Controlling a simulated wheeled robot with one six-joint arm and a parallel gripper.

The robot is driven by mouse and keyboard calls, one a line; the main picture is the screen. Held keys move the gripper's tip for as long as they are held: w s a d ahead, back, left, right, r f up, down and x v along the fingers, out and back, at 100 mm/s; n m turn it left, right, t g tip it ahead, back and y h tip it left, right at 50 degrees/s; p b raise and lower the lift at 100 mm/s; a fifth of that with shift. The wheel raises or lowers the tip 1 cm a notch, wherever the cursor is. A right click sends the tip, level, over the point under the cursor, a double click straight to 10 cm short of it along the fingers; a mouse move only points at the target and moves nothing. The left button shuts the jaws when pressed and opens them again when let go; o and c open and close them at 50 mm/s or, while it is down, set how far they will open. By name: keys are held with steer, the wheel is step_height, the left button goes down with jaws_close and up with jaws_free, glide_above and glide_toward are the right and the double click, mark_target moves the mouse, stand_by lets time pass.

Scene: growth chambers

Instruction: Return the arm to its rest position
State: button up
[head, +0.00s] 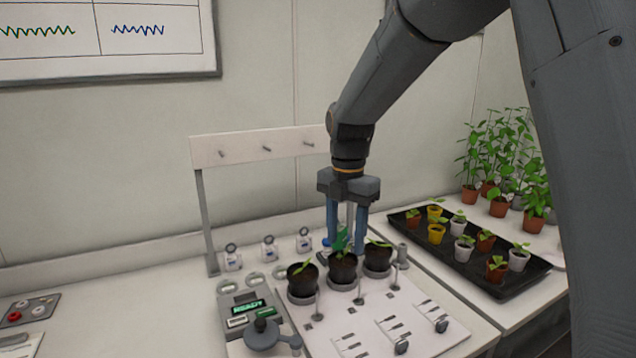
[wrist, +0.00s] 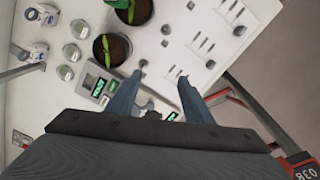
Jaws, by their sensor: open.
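My gripper (head: 346,246) points down over the white bench in the head view, its two blue-grey fingers apart. It shows in the wrist view (wrist: 158,80) with nothing between the fingertips. In the head view the fingers overlap the seedlings of the dark pots, so their exact distance is unclear. Three dark pots stand in a row on the white panel: the left pot (head: 303,281), the middle pot (head: 343,271) and the right pot (head: 377,260). Two of them show near the top of the wrist view. My arm reaches forward, bent down at the wrist.
A white rack bar (head: 262,147) with pegs stands behind the pots. A device with a green READY screen (head: 247,309) sits left on the panel. A black tray (head: 537,270) of small pots and taller plants (head: 505,165) stand at right. Small white holders (head: 269,249) line the back.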

steer(key=s+d+f+m, duration=0.4)
steer(key=s+m, duration=0.2)
steer(key=m, duration=0.3)
steer(key=s+d+f+m+t+b, duration=0.1)
steer(key=s+d+f+m, duration=0.3)
steer(key=s+m, duration=0.3)
steer(key=s+d+f+m+b, duration=0.1)
steer(key=s+d+f+m, duration=0.3)
steer(key=m, duration=0.8)
steer(key=s+d, duration=0.1)
steer(key=s, duration=0.1)
steer(key=shift+s+d+m, duration=0.25)
steer(key=shift+s+m, duration=0.05)
steer(key=shift+s, duration=0.1)
steer(key=shift+f, duration=0.1)
